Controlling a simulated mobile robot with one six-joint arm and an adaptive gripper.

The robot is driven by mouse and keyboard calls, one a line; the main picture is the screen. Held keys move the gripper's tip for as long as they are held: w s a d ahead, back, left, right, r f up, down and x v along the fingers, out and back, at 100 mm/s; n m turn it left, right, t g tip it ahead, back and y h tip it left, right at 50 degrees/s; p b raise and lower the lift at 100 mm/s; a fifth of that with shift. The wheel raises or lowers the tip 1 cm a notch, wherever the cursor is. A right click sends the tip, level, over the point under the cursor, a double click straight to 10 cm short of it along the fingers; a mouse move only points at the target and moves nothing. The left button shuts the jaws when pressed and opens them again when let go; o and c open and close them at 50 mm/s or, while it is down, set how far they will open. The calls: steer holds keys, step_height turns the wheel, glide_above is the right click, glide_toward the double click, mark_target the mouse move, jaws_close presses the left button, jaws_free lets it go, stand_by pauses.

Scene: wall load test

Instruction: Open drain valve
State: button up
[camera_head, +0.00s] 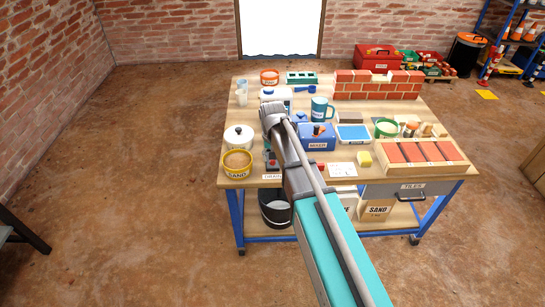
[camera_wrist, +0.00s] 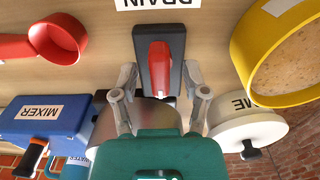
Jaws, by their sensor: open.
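The drain valve (camera_wrist: 159,68) is a dark rectangular block with a red lever on it. It sits on the wooden tabletop beside an upside-down DRAIN label (camera_wrist: 160,3) in the wrist view. The red lever points along the block's length. My gripper (camera_wrist: 160,78) is open, with one finger on each side of the valve's near end. I cannot tell whether the fingers touch it. In the head view my arm covers most of the gripper, and a small red part of the valve (camera_head: 272,162) shows left of the arm above the DRAIN label (camera_head: 272,176).
The yellow SAND tub (camera_head: 237,163) and white lidded pot (camera_head: 238,137) stand left of the valve. The blue MIXER box (camera_head: 317,137) stands to its right. A red scoop (camera_wrist: 55,42) lies nearby. A dark bucket (camera_head: 274,212) is on the lower shelf.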

steer(key=shift+m, duration=0.6)
steer(key=m, duration=0.3)
steer(key=shift+m, duration=0.3)
steer(key=m, duration=0.4)
step_height(320, 180, up, 14)
steer(key=p, duration=1.4)
steer(key=s+d+r+n+p, duration=0.2)
steer(key=s+d+r+p, duration=0.2)
steer(key=s+d, duration=0.2)
steer(key=s+d+r+n+p, duration=0.3)
steer(key=s+d+r+p, duration=0.2)
steer(key=s, duration=0.3)
steer(key=shift+s+d+r+p, duration=0.25)
steer(key=shift+d+r+p, duration=0.05)
steer(key=shift+d, duration=0.05)
steer(key=shift+s+d+r+n+p, duration=0.35)
steer(key=shift+s+r+n+p, duration=0.1)
steer(key=shift+s+n, duration=0.2)
steer(key=shift+s+d+r+n+p, duration=0.4)
steer(key=shift+s+n, duration=0.15)
steer(key=shift+s, duration=0.2)
steer(key=shift+s+d+r+n+p, duration=0.35)
steer(key=shift+s+r+n+p, duration=0.1)
steer(key=shift+s+n, duration=0.2)
